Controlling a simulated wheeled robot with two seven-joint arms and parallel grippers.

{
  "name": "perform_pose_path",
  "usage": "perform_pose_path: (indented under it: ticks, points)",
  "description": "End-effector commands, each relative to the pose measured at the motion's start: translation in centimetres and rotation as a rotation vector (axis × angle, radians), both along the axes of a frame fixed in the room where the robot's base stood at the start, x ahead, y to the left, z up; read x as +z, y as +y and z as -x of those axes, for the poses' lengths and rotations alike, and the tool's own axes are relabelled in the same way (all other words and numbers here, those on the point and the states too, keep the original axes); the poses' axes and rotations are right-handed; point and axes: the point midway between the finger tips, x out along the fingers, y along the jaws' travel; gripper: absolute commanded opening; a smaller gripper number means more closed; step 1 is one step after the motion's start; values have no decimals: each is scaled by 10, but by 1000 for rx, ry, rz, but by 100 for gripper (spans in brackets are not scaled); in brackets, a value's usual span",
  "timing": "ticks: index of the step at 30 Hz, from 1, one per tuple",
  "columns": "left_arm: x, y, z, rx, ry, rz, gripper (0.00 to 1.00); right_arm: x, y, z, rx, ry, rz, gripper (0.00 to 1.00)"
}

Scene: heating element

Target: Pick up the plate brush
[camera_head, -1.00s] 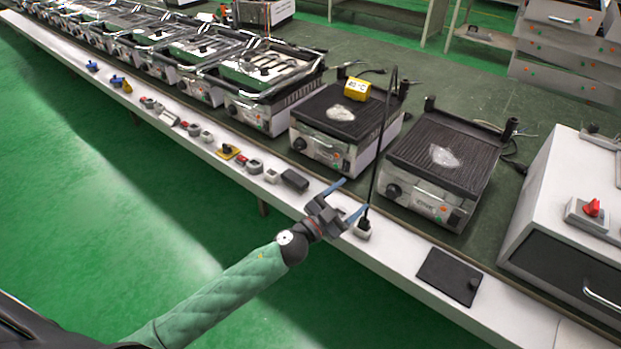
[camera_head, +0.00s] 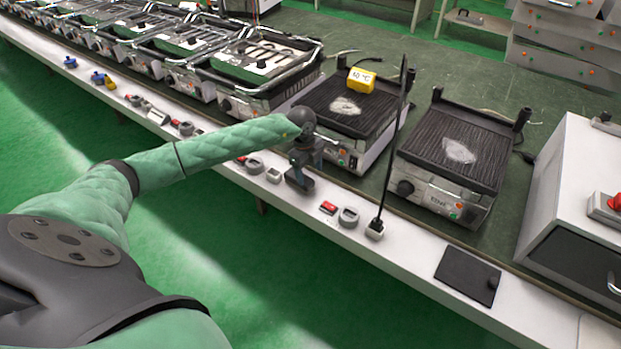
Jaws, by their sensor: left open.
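My left gripper (camera_head: 303,168) hangs downward over the white front ledge, in front of the middle grill. Its open fingers are dark and small here, partly hidden by the wrist. A dark block (camera_head: 299,184) sits on the ledge right at the fingertips. It may be the plate brush, but no bristles or handle can be made out. I cannot tell whether the fingers touch it. My right gripper is not in view.
A thin black rod (camera_head: 390,150) rises from a small base on the ledge. A red switch (camera_head: 328,208), a grey knob (camera_head: 348,217) and a black plate (camera_head: 467,275) lie rightward.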

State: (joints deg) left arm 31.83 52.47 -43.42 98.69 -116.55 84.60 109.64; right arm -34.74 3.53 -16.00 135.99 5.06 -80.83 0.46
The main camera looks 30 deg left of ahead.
Motion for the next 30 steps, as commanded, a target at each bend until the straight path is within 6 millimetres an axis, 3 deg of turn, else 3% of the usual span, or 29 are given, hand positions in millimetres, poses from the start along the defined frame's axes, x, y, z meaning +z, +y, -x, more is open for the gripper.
perform_pose_path:
  ticks: [1, 3, 6, 19, 30]
  points:
    - [4, 17, -2, 26, 13, -48, 69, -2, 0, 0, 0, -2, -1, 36]
    - [7, 33, -3, 54, 27, -96, 69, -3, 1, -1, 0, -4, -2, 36]
    - [6, 42, -2, 72, 38, -126, 69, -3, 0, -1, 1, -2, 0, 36]
    - [-26, 45, 0, 71, 39, -124, 69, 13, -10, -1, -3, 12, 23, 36]
    - [-68, 50, 2, 70, 38, -123, 69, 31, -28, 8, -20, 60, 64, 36]
